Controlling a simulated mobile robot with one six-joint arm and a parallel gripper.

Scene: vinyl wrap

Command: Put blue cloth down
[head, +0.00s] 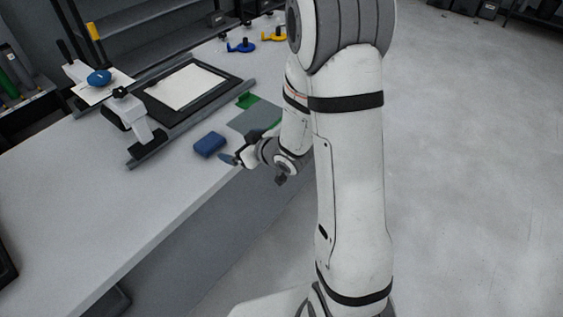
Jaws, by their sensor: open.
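A folded dark-blue cloth (209,145) lies flat on the light-grey table (110,190), near its front edge. My gripper (232,159) is low over the table edge, just right of and slightly nearer than the cloth. The gripper is open and a small gap seems to separate it from the cloth. My wrist and arm hide part of the gripper, so its fingers show only in part.
A black-framed board with a white sheet (186,87) stands behind the cloth. A green and grey mat (255,118) is partly behind my arm. A round blue object (99,77) lies on a sheet at back left. The table's left front is clear.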

